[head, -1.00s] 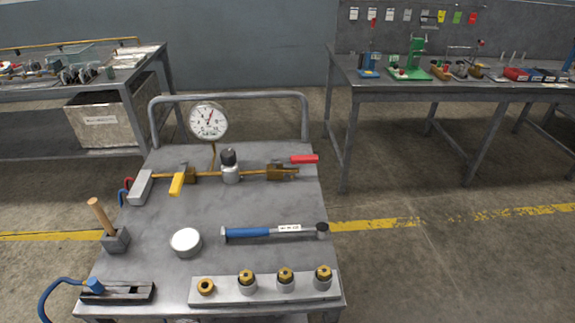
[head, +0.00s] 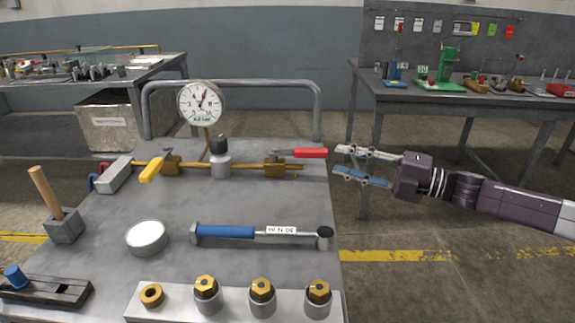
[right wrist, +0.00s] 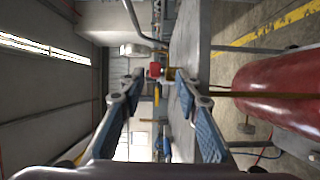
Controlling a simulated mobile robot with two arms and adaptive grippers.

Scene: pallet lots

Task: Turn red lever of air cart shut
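The air cart (head: 250,195) stands in front of me with a brass pipe along its back. The red lever (head: 311,153) sits on the right valve (head: 275,167) and points right, roughly along the pipe. It also shows as a small red patch in the right wrist view (right wrist: 155,70), between the fingers. My right gripper (head: 340,160) is open and empty, just right of the lever's tip and apart from it. In the right wrist view its two fingers (right wrist: 160,92) are spread wide. My left gripper is in neither view.
A pressure gauge (head: 201,102) rises behind the pipe, and a yellow lever (head: 152,170) is at left. The cart's rear handle rail (head: 235,83) is near the lever. A torque wrench (head: 262,232) lies in front. A workbench (head: 450,98) stands behind my right arm.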

